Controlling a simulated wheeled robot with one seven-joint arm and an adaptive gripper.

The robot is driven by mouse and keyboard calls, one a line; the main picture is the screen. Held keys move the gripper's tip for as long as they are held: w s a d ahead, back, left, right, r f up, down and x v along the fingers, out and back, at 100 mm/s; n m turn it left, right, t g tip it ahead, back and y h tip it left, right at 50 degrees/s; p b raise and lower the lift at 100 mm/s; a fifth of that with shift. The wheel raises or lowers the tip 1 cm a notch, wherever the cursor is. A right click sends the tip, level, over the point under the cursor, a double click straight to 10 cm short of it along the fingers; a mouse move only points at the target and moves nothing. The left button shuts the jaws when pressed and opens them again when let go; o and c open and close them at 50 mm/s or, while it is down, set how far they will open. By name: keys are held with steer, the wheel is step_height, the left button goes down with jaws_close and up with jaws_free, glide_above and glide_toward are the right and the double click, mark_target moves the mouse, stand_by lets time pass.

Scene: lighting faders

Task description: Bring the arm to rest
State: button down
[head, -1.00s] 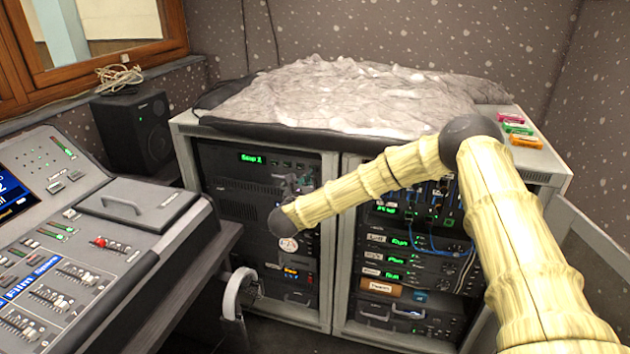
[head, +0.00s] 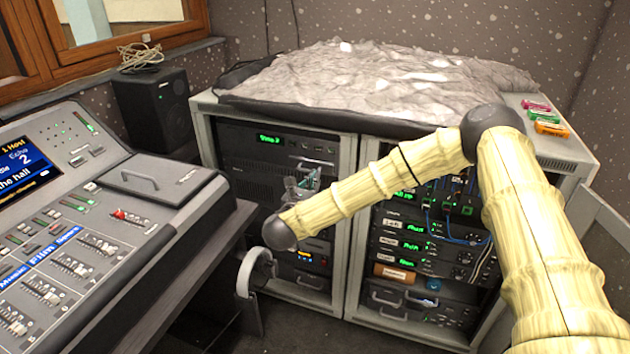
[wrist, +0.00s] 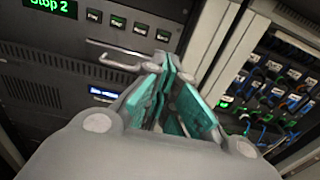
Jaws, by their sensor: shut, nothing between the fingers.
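My gripper (head: 312,176) is in front of the left equipment rack, apart from the console, partly behind my forearm's round wrist joint. In the wrist view its teal-padded fingers (wrist: 170,72) point toward the rack front and are shut with nothing held. My bamboo-patterned arm reaches in from the right, bent at a dark elbow. The lighting console (head: 75,225) stands at the left, with a lit blue screen (head: 22,172), rows of faders and one red fader cap (head: 120,214).
The left rack (head: 265,165) and right rack (head: 420,265) stand under a rumpled grey cover (head: 380,85). Headphones (head: 250,272) hang by the console's side. A black speaker (head: 155,108) stands behind the console. Small coloured boxes (head: 545,115) lie on the rack top at right.

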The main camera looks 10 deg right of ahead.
stand_by(0.4)
steer(key=s+a+f+n+g+y+p, duration=0.1)
steer(key=s+a+f+n+y, duration=0.2)
steer(key=s+f+n, duration=0.25)
steer(key=s+a+f+n+y+p, duration=0.1)
steer(key=s+a+f+n+y, duration=0.25)
steer(key=f+n, duration=0.35)
steer(key=s+a+f+n+g+y+p, duration=0.1)
steer(key=s+a+f+n+y+p, duration=0.15)
steer(key=s+f+n, duration=0.35)
steer(key=s+d+f+n+g+y+p, duration=0.1)
steer(key=s+f+n+g, duration=0.3)
steer(key=s, duration=0.3)
steer(key=s+f+n+g+y, duration=0.1)
steer(key=s+f+n, duration=0.4)
steer(key=s+n, duration=0.2)
steer(key=s+d+n+g+p, duration=0.1)
steer(key=s+d+n, duration=0.3)
steer(key=s, duration=0.4)
steer(key=s+d+n+g+p, duration=0.1)
steer(key=s+d+n+g, duration=0.3)
steer(key=s, duration=0.5)
steer(key=s+d+n+g+h+p, duration=0.1)
steer(key=s+d+n+g, duration=0.2)
steer(key=s, duration=0.5)
steer(key=shift+s+d+f+n, duration=0.4)
steer(key=shift+d+n, duration=0.25)
steer(key=shift+n, duration=0.2)
